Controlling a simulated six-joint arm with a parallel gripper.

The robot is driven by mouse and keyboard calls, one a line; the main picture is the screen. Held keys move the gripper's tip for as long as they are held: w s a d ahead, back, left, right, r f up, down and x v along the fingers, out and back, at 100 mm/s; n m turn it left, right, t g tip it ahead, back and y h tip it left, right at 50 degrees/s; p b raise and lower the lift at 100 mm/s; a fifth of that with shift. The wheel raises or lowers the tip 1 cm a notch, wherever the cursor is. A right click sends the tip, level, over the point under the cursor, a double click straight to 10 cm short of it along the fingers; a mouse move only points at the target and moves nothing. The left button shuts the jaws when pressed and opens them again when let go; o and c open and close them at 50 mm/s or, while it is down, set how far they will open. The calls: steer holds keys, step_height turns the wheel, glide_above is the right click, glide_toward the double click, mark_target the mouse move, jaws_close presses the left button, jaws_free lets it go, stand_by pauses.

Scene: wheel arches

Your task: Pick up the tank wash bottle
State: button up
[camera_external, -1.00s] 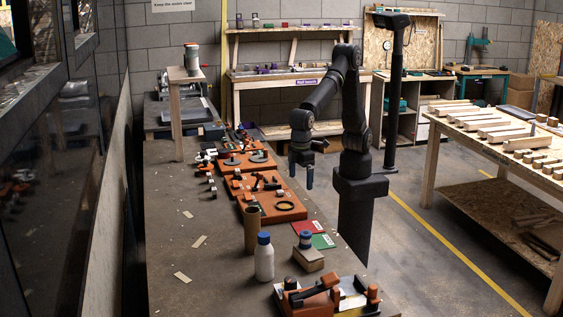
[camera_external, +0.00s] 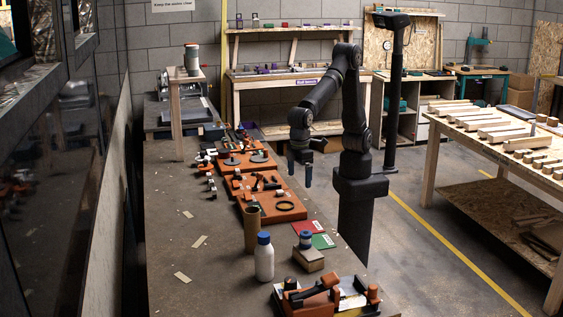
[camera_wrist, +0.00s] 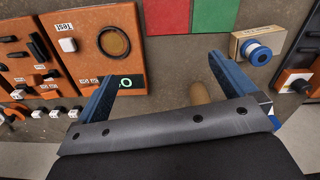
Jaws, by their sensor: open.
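A white bottle (camera_external: 264,263) with a blue cap, which I take as the tank wash bottle, stands upright near the front of the bench in the external view. My gripper (camera_external: 300,170) hangs above the bench's right edge, well behind and above the bottle, its fingers pointing down. In the wrist view my gripper (camera_wrist: 165,58) is open, with nothing between its fingertips. A small blue and white patch (camera_wrist: 276,120) shows past the right finger; it may be the bottle, mostly hidden there.
A brown tube (camera_external: 251,230) stands close behind the bottle. A wooden block with a blue-white spool (camera_external: 306,240) sits to its right. Red and green cards (camera_external: 322,241) lie behind. Orange panels (camera_external: 268,198) line the bench. The bench's left side is mostly clear.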

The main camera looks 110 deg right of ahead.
steer(key=c, duration=0.9)
steer(key=t+y, duration=0.1)
steer(key=t, duration=0.5)
glide_toward(265, 234)
steer(key=x, duration=0.3)
steer(key=d+x, duration=0.1)
steer(key=x, duration=0.1)
steer(key=shift+w+f, duration=0.2)
steer(key=shift+w, duration=0.05)
steer(key=shift+a+x, duration=0.2)
steer(key=shift+x, duration=1.1)
steer(key=shift+a+x, duration=0.25)
steer(key=shift+x, duration=1.05)
